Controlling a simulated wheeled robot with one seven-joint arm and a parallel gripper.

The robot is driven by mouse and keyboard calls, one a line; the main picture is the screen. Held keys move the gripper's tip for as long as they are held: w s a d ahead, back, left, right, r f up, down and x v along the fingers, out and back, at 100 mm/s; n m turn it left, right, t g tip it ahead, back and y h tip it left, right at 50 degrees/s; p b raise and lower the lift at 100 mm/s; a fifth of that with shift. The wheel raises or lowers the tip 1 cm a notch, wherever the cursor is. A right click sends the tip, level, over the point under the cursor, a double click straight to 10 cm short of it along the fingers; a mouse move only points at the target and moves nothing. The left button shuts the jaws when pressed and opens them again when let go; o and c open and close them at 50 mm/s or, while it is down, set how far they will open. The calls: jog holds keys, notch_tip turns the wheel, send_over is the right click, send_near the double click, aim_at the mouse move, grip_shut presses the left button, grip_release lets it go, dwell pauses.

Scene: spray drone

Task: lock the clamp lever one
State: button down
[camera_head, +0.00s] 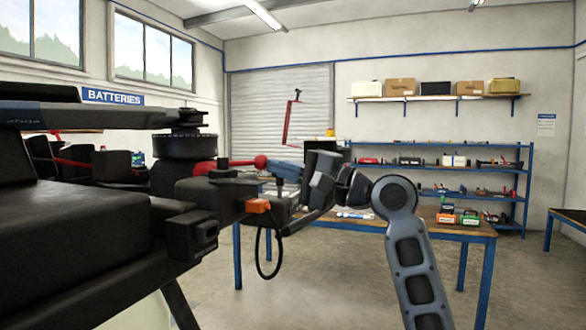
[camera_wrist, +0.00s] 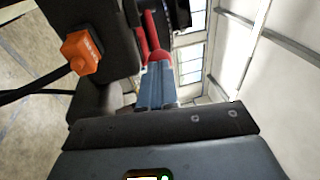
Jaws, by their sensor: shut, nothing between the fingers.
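The clamp lever (camera_head: 240,162) is a red rod with a round knob, reaching right from a red collar on the dark drone (camera_head: 80,225). In the wrist view the red lever (camera_wrist: 154,55) stands just past my fingertips. My gripper (camera_head: 275,166) has blue-grey fingers pointing left at the knob. In the wrist view the fingers of my gripper (camera_wrist: 159,66) lie side by side, shut and empty. Their tips are at or very close to the knob; I cannot tell whether they touch. The lever's far end is partly hidden by dark drone parts.
An orange plug (camera_head: 257,206) with a hanging black cable loop sits on the drone close below my gripper. It also shows in the wrist view (camera_wrist: 82,52). A wooden workbench (camera_head: 455,227) with blue legs stands behind. A blue shelf rack (camera_head: 528,185) is by the wall.

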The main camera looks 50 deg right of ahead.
dwell(0.3)
jog(key=w, duration=0.1)
jog(key=w+d+n+y, duration=0.1)
jog(key=w+y, duration=0.1)
jog(key=shift+w+d+g, duration=0.25)
jog(key=shift+d+g, duration=0.15)
jog(key=shift+d, duration=0.1)
